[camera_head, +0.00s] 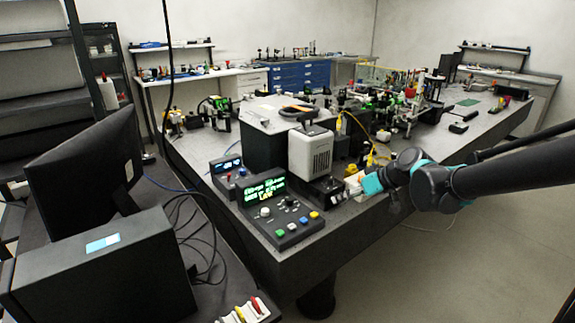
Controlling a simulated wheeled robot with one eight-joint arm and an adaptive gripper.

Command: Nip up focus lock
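I cannot pick out the focus lock with certainty at this size. My gripper (360,184) is at the near right edge of the optical bench (290,247), beside a small dark device (325,189) in front of the white ribbed housing (312,153). My wrist and the teal bands on my arm cover much of that spot. The fingertips are too small and hidden to show whether they are open or shut, or whether they touch anything.
A control box with green display text (279,208) sits at the bench's near corner, with a smaller display unit (232,175) behind it. A monitor (85,185) and black case (105,272) stand left. Optics crowd the bench farther back. Floor at right is clear.

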